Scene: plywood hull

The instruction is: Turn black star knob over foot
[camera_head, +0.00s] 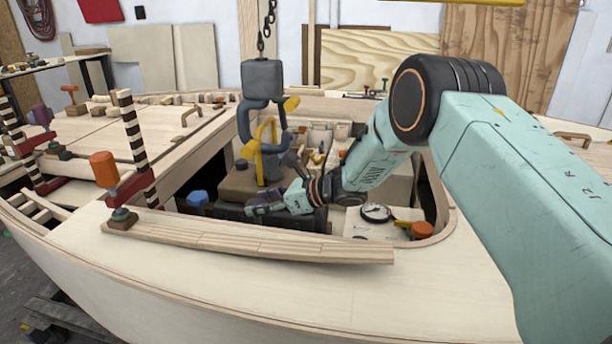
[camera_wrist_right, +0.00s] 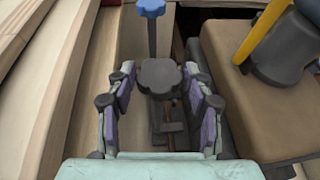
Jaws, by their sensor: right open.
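The black star knob (camera_wrist_right: 158,76) is dark, lobed and flat-topped, and lies between my right fingers in the right wrist view. My right gripper (camera_wrist_right: 158,84) is open, with one finger on each side of the knob. I cannot tell whether either finger touches it. In the head view my right gripper (camera_head: 268,204) reaches down into the hull opening, and I cannot pick out the knob there. What lies under the knob is mostly hidden; a dark slotted part shows below it. My left gripper is not in view.
A blue knob (camera_wrist_right: 150,8) on a stem stands just beyond the black knob. A brown block (camera_wrist_right: 228,88) sits close on the right. A grey hook (camera_head: 244,125) hangs behind my gripper.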

